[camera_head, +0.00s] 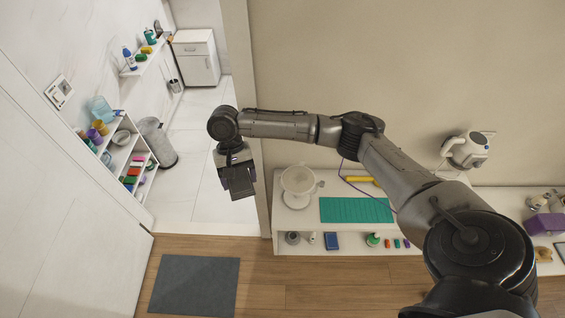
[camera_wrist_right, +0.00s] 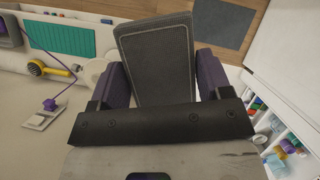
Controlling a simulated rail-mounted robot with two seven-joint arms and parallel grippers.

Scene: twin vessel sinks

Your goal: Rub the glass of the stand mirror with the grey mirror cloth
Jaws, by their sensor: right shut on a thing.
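My right gripper (camera_head: 236,172) is at the end of the arm, left of the wall edge, with its fingers pointing down. It is shut on the dark grey mirror cloth (camera_wrist_right: 158,55), a flat pad with a stitched border; the cloth also shows below the fingers in the head view (camera_head: 240,188). A round white item on a stand (camera_head: 298,180), which looks like the stand mirror, is on the white counter, right of the gripper and apart from it. I cannot make out its glass. In the wrist view the pad and fingers partly cover it. My left gripper is not in view.
A shelf with colored items (camera_head: 125,150) is at left. A grey floor mat (camera_head: 195,285) lies below.

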